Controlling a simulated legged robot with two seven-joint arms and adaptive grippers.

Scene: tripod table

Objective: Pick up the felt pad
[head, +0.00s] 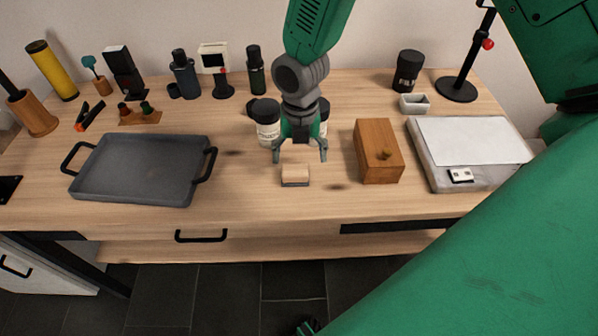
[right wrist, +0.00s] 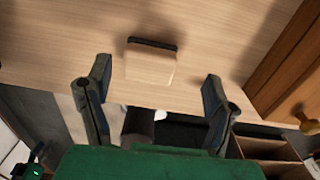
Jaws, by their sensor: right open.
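The felt pad (head: 295,175) looks like a small beige block with a thin dark layer along one edge. It lies on the table near the front edge, in the middle. It also shows in the right wrist view (right wrist: 150,62), with the dark layer on its upper side. My right gripper (head: 300,156) points down above and slightly behind the pad in the head view. Its fingers are spread and nothing is between them. In the right wrist view the pad appears between and beyond the fingertips (right wrist: 157,78). My left gripper is not identifiable in either view.
A wooden box (head: 379,152) with a knob stands right of the pad. A grey tray (head: 140,170) lies to the left. Pale jars with dark lids (head: 268,130) stand behind the gripper. The wood around the pad is clear.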

